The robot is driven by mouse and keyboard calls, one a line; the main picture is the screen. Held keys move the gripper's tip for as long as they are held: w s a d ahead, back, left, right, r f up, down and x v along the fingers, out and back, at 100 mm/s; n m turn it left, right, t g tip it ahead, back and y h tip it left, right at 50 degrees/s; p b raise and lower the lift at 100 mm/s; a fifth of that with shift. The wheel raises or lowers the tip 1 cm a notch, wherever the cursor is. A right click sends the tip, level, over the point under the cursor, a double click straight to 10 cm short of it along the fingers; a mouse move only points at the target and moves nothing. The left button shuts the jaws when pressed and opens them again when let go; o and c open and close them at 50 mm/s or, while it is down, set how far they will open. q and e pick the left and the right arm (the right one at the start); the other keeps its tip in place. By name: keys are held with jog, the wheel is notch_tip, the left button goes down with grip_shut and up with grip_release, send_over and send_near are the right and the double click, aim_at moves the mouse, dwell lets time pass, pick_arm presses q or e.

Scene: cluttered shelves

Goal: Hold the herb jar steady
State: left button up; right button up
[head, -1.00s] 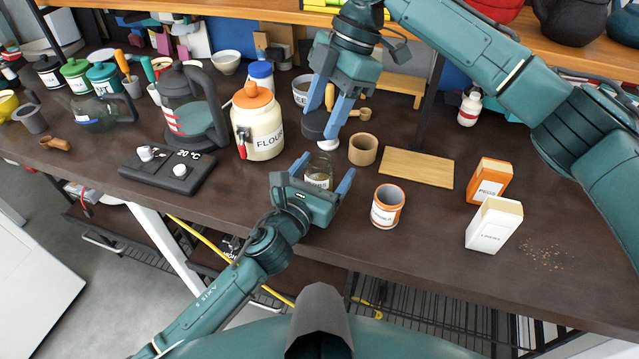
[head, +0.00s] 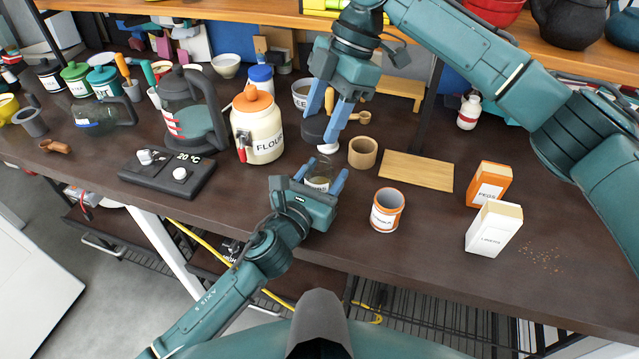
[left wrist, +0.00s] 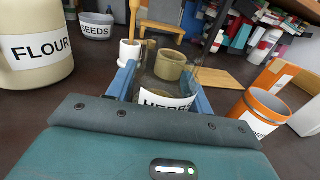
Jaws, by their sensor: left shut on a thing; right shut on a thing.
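The herb jar (head: 319,179) is a small clear glass jar with a white label, standing upright near the front of the dark counter. My left gripper (head: 319,184) is shut on it, one blue finger on each side. In the left wrist view, the jar's label (left wrist: 166,101) shows between the fingers. My right gripper (head: 331,124) points down just behind and above the jar. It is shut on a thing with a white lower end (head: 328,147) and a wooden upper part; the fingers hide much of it.
A wooden cup (head: 363,152) and board (head: 416,170) are right of the jar. An orange-rimmed tin (head: 387,210) stands at its front right. The flour jar (head: 262,140) and a black hot plate (head: 168,172) are left.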

send_over(319, 164)
jog(key=shift+w+d+f, duration=0.15)
jog(key=shift+d+f, duration=0.05)
jog(key=shift+f, duration=1.05)
jog(key=shift+w+d+f, duration=0.1)
jog(key=shift+d+f, duration=0.1)
jog(key=shift+f, duration=1)
jog(key=shift+f, duration=0.9)
jog(key=shift+f, duration=0.6)
